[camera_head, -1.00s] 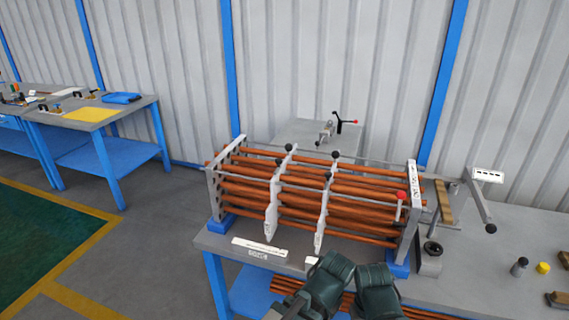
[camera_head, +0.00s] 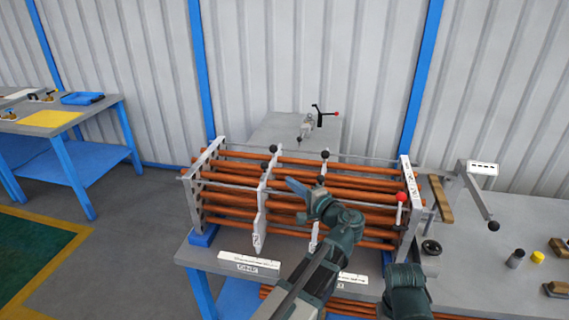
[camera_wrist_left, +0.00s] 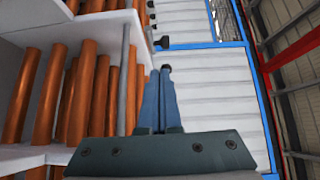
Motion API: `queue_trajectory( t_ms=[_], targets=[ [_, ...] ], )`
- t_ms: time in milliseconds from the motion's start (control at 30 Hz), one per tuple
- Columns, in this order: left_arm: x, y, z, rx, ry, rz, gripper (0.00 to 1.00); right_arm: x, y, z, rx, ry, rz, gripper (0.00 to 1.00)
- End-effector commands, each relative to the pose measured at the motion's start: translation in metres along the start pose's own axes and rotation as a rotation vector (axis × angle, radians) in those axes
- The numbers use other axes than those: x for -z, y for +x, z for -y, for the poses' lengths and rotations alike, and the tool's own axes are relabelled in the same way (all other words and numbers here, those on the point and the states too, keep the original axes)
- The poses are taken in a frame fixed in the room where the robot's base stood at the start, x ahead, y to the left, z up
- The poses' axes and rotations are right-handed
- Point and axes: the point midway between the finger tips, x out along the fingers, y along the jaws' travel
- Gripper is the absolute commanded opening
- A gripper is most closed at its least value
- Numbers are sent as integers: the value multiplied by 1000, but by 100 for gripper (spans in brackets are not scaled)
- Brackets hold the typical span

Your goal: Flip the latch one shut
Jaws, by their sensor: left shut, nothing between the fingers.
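The shell frame holds a bundle of copper tubes (camera_head: 340,187) between an end plate on the left and a flanged end plate (camera_head: 411,187) on the right. White baffle plates cross the bundle, with black knobs (camera_head: 273,149) at the top. A red-knobbed lever (camera_head: 401,197) stands upright by the right end plate. I cannot tell which part is latch one. My left gripper (camera_head: 289,182) is shut and empty, over the tubes between the two baffles. In the left wrist view, its shut fingers (camera_wrist_left: 165,70) point towards a black knob (camera_wrist_left: 162,42), apart from it. My right gripper is not in view.
A crank (camera_head: 481,200) with a black knob stands right of the shell. The right bench has free room.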

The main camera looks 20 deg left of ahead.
Motion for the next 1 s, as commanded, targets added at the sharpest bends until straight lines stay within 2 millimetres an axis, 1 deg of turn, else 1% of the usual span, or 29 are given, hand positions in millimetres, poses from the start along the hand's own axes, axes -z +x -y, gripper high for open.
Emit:
queue_trajectory(
  t_ms=[167,467,567,667,900,1000],
  targets=[
    [3,3,8,36,13,-6,0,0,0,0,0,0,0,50],
    [2,3,8,36,13,-6,0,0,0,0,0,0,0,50],
    [3,9,8,35,13,-5,0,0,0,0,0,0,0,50],
    [3,22,8,35,13,-2,0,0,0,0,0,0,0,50],
    [4,65,10,35,13,-3,0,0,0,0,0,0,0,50],
    [4,80,10,35,13,-4,0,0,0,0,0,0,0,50]
  ],
)
